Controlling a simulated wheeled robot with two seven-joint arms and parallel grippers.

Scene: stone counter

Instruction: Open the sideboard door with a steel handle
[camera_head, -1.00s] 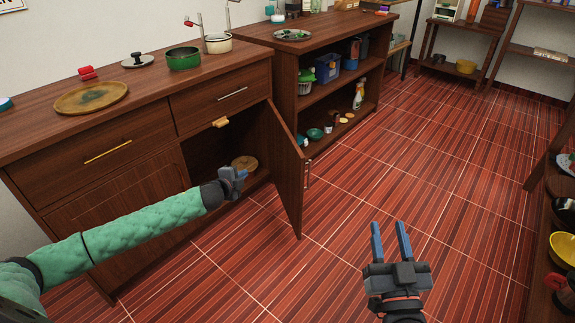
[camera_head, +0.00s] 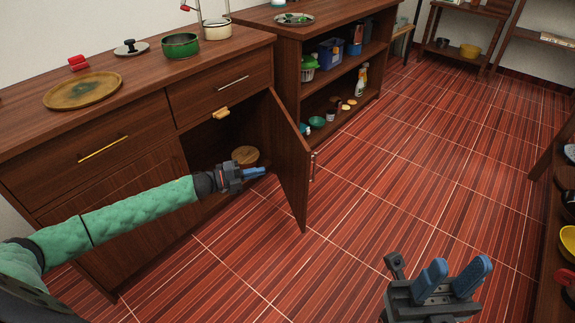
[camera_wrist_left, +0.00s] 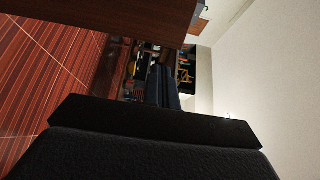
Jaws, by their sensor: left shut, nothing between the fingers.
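The sideboard door (camera_head: 288,160) is dark wood and stands swung wide open. Its steel handle (camera_head: 312,167) shows at the free edge, on the outer face. My left gripper (camera_head: 256,173) is shut and empty in front of the open compartment, on the inner side of the door. Its tips point toward the door's inner face; I cannot tell if they touch. In the left wrist view, its dark fingers (camera_wrist_left: 162,88) are together below a wooden panel. My right gripper (camera_head: 455,278) is open and empty over the floor at lower right, away from the door.
A round wooden board (camera_head: 245,155) lies inside the compartment. The sideboard top holds a wooden plate (camera_head: 82,92) and a green pot (camera_head: 180,46). An open shelf unit (camera_head: 345,75) stands beyond the door. Tiled floor (camera_head: 400,170) to the right is clear.

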